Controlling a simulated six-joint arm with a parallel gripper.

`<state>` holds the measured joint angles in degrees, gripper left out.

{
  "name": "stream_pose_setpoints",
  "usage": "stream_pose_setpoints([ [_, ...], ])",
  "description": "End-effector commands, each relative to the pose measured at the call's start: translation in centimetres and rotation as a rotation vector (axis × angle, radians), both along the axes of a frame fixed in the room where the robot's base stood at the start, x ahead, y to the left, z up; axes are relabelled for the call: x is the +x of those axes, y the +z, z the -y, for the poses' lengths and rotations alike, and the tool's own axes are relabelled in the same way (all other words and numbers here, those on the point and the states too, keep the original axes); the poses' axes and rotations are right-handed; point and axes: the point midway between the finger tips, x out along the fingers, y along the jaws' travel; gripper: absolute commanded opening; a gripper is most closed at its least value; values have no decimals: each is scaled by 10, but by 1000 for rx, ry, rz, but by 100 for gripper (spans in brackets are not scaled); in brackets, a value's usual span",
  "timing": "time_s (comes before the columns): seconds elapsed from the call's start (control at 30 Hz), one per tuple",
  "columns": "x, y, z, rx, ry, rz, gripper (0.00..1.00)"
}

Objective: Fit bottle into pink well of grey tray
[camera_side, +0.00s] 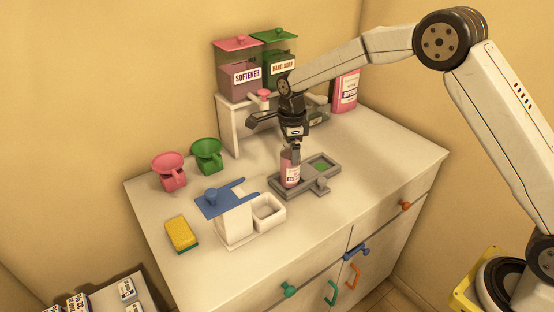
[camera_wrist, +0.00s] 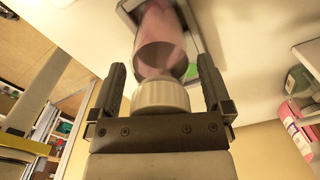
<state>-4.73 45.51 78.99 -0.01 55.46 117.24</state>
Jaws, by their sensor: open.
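The bottle (camera_side: 290,172) is pinkish with a pale label and stands upright at the left end of the grey tray (camera_side: 318,188). The tray's other well (camera_side: 320,166) has a green floor. The floor under the bottle is hidden, so I cannot see its colour. My gripper (camera_side: 294,150) is right above the bottle, pointing down.
A white stand behind carries softener (camera_side: 240,80) and hand soap (camera_side: 281,68) dispensers. A pink carton (camera_side: 345,92) stands at the back right. Pink (camera_side: 170,170) and green (camera_side: 207,156) scoops, a yellow sponge (camera_side: 181,233) and a blue-topped white dispenser (camera_side: 232,215) are left. The right countertop is clear.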

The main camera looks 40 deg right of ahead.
Motion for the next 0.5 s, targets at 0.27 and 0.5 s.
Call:
stream_pose_setpoints([
  [0.27,1,17,0,0,0,2,100],
  [0.5,1,51,0,0,0,4,100],
])
